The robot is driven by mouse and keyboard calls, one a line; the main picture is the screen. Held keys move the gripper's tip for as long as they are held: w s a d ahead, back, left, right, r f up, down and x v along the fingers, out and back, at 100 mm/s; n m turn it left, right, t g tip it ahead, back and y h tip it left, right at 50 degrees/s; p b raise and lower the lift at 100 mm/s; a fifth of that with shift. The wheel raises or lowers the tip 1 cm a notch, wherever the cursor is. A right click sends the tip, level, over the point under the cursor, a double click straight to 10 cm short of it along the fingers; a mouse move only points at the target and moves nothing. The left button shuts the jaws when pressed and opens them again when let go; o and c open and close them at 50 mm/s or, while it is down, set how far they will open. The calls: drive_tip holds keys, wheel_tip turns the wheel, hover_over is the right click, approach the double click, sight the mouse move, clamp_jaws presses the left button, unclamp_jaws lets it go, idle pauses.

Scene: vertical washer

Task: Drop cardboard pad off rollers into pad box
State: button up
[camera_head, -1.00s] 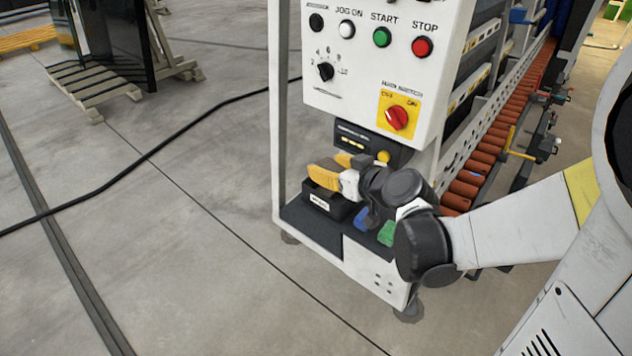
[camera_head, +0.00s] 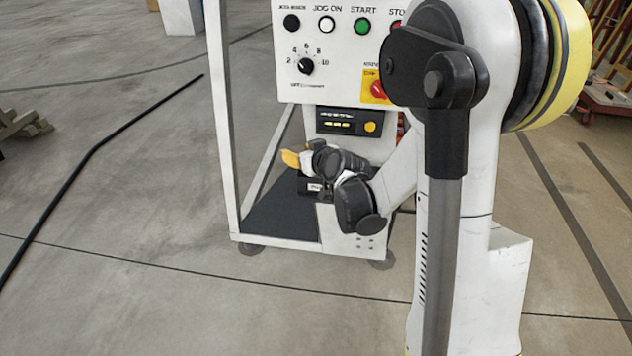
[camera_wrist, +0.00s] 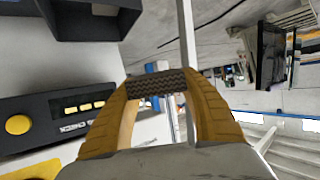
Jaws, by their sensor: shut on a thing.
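My gripper (camera_wrist: 157,84) has yellow fingers, and a small dark, ribbed piece, apparently the cardboard pad (camera_wrist: 157,82), bridges their tips in the wrist view. The gripper is shut on it. In the head view my gripper (camera_head: 290,158) is small and partly hidden by my wrist, and the pad cannot be made out there. A small black box with a white label (camera_head: 314,187), likely the pad box, stands on the machine's low shelf, just below the gripper. My wrist hides part of it. The rollers are hidden behind my arm.
The white control panel (camera_head: 332,75) rises above the gripper. A black unit with a yellow button (camera_head: 345,122) sits close behind it and fills the left of the wrist view (camera_wrist: 60,112). A white frame post (camera_head: 221,120) stands to the left. Open concrete floor (camera_head: 130,200) lies further left.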

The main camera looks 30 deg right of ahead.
drive_tip(key=w+d+f+m+h+p, duration=0.1)
drive_tip(key=w+d+f+m+h, duration=0.35)
drive_tip(key=w+d, duration=0.6)
drive_tip(key=shift+n, duration=0.25)
drive_tip(key=shift+s+d+f+b, duration=0.25)
drive_tip(key=shift+f+b, duration=0.3)
drive_tip(key=shift+f, duration=0.6)
drive_tip(key=shift+s+d+f+b, duration=0.15)
drive_tip(key=shift+d+f+b, duration=0.25)
drive_tip(key=shift+f, duration=0.8)
drive_tip(key=shift+s+d+f+b, duration=0.2)
drive_tip(key=shift+f+b, duration=0.45)
drive_tip(key=shift+f, duration=0.5)
drive_tip(key=o, duration=0.8)
